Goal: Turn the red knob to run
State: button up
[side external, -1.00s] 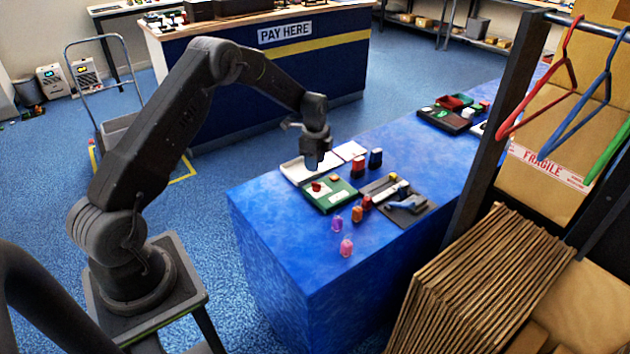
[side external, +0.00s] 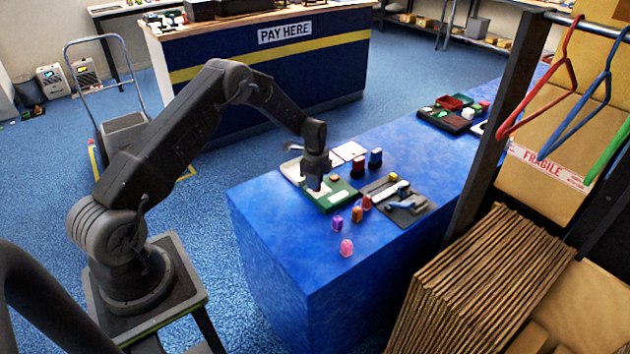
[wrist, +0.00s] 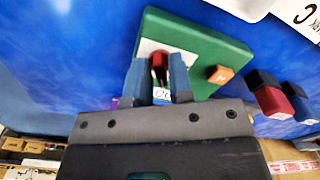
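The red knob (wrist: 158,65) stands on a white plate on the green board (wrist: 205,42). In the wrist view it sits between the two blue-grey fingers of my gripper (wrist: 158,76), with a visible gap between the fingers. Whether either finger touches the knob I cannot tell. A small white label (wrist: 161,94) shows partly between the fingers; its full text is hidden. In the side view my gripper (side external: 313,184) points down over the green board (side external: 339,200) and hides the knob.
An orange block (wrist: 220,75) sits on the board, right of the knob. Dark and red blocks (wrist: 270,98) stand beside the board. In the side view a dark tray (side external: 410,212) lies to the right, and a pink piece (side external: 346,248) stands in front on the blue counter (side external: 290,270).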

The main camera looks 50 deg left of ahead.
grip_shut()
jog(key=shift+n, duration=0.3)
jog(key=n, duration=0.5)
jog(key=shift+s+d, duration=0.1)
jog(key=n, duration=0.6)
jog(key=shift+d, duration=0.1)
jog(key=shift+n, duration=0.3)
jog(key=shift+o, duration=1.7)
grip_release()
notch_tip(320, 180, up, 14)
